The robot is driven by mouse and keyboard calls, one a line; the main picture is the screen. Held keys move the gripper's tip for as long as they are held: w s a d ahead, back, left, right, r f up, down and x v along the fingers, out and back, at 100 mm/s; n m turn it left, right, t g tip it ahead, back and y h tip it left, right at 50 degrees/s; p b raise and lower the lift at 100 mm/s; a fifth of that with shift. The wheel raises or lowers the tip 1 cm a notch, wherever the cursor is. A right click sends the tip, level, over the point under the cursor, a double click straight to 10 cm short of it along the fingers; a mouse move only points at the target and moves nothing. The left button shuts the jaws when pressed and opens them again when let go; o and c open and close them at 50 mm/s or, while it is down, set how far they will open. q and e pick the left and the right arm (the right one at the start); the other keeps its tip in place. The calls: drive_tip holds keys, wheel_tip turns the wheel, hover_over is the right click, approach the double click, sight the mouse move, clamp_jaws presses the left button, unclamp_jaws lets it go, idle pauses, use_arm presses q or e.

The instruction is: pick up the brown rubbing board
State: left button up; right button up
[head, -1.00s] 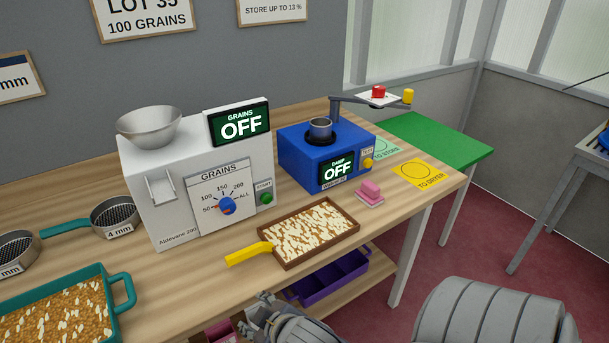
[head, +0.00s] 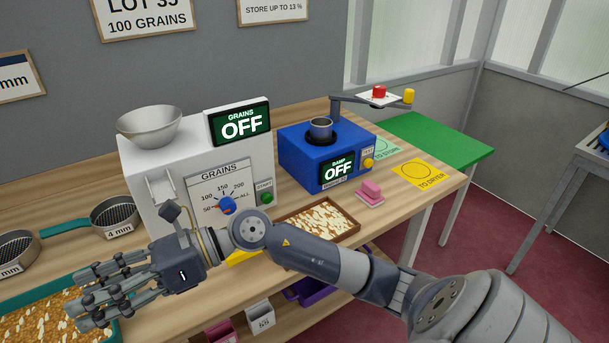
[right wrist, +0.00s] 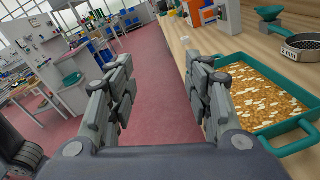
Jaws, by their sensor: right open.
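The brown board (head: 342,213), a shallow brown-framed tray with pale flecked grains on it, lies on the wooden bench in front of the white and blue machines. Its yellow handle (head: 241,258) shows just below my arm. My right forearm crosses in front of the board and hides its front part. My right gripper (head: 88,297) is open and empty, well to the left of the board, over the teal tray (head: 45,290). In the right wrist view the open fingers (right wrist: 162,80) have nothing between them, and the board does not show. My left gripper is not in view.
The white grain counter (head: 150,215) and blue damp meter (head: 300,155) stand behind the board. A pink block (head: 369,192) lies to its right. Sieves (head: 114,215) lie at the left. A purple bin (head: 305,292) sits below the bench top.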

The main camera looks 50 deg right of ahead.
drive_tip(key=w+d+f+n+g+h, duration=0.2)
drive_tip(key=d+f+n+h, duration=0.3)
drive_tip(key=f, duration=0.3)
drive_tip(key=w+d+f+m+h, duration=0.15)
drive_tip(key=d+h, duration=1.05)
drive_tip(key=d, duration=1.2)
drive_tip(key=shift+g, duration=0.4)
drive_tip(key=f, duration=0.3)
drive_tip(key=w+d+f+p, duration=0.1)
drive_tip(key=f, duration=0.1)
drive_tip(key=shift+d+f, duration=0.1)
drive_tip(key=shift+f, duration=0.1)
drive_tip(key=f, duration=0.1)
drive_tip(key=f+p, duration=0.1)
drive_tip(key=f, duration=0.1)
drive_tip(key=w+f+p, duration=0.1)
drive_tip(key=f, duration=0.1)
drive_tip(key=shift+d+f, duration=0.1)
drive_tip(key=shift+d, duration=0.2)
drive_tip(key=shift+w+f, duration=0.15)
drive_tip(key=shift+f, duration=0.2)
drive_tip(key=shift+c, duration=0.6)
clamp_jaws()
